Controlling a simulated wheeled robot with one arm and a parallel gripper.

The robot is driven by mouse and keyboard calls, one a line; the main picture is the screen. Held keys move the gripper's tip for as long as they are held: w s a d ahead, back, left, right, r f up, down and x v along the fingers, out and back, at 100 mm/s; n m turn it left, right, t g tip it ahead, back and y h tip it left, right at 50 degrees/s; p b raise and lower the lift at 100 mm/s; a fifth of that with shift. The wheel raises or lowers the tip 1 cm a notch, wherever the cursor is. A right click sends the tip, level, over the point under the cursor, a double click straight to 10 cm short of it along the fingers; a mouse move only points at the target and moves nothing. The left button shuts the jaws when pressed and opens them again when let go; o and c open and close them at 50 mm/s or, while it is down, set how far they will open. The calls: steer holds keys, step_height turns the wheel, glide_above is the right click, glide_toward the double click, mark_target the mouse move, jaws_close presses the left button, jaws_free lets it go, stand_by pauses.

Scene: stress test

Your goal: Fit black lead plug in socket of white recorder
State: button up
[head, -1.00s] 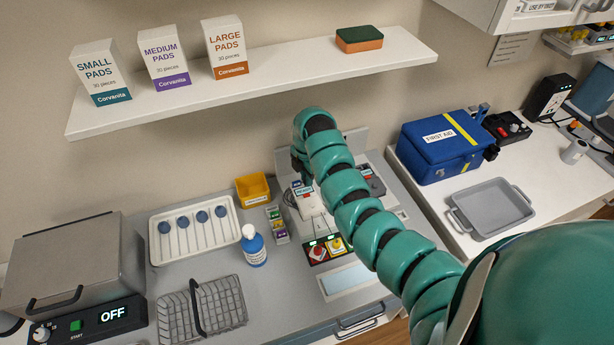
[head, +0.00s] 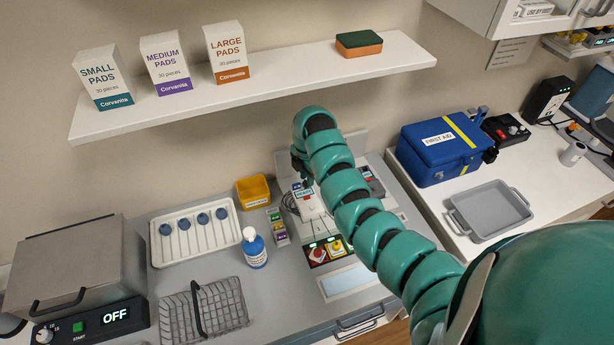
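A white device with a small display, which looks like the recorder (head: 309,207), stands at the back of the grey worktop, partly hidden by my arm. A thin black lead (head: 289,204) lies looped at its left side. Its plug and the recorder's socket cannot be made out. My green segmented arm reaches over the worktop and bends down close to the recorder. My gripper (head: 301,180) is at the arm's far end, just above and behind the recorder. Its fingers are mostly hidden and dark, so I cannot tell whether they hold the plug.
A panel with red and yellow buttons (head: 327,250) lies in front of the recorder. A blue-labelled bottle (head: 254,250), yellow bin (head: 252,191), white tray (head: 153,250) and wire basket (head: 180,318) stand left. A shelf (head: 290,88) hangs above. A first aid box (head: 432,160) stands right.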

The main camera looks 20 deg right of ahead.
steer(key=shift+r+p, duration=0.7)
steer(key=shift+r, duration=0.55)
steer(key=o, duration=0.6)
steer(key=shift+r, duration=0.1)
steer(key=shift+r+p, duration=0.8)
steer(key=shift+r, duration=0.6)
